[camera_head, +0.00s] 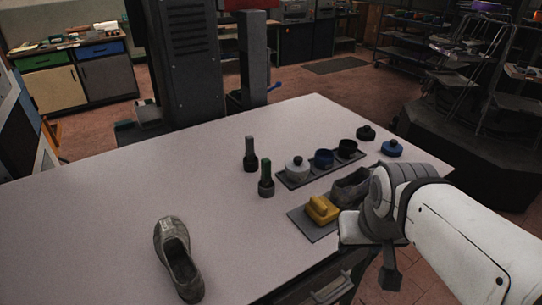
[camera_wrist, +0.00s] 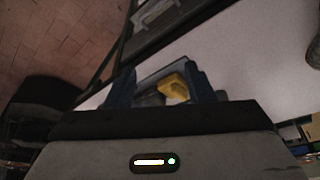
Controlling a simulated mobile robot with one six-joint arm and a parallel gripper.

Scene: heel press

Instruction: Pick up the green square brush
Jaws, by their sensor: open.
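Two brushes stand upright near the middle of the table in the camera_head view. The nearer one has a green handle (camera_head: 266,170) and a dark round-looking base. The other brush (camera_head: 250,153), with a grey-green handle, stands just behind it to the left. I cannot tell which base is square. In the camera_wrist view my gripper (camera_wrist: 163,88) is open and empty, its two dark fingers apart. My arm is at the table's right front edge, well to the right of both brushes. The brushes do not show clearly in the camera_wrist view.
A yellow block (camera_head: 322,209) sits on a dark mat (camera_head: 312,228) beside my arm, with a grey shoe (camera_head: 350,188) behind. A tray (camera_head: 292,184) holds a white, a blue and a black jar. Another shoe (camera_head: 178,258) lies at front left. The table's left is mostly clear.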

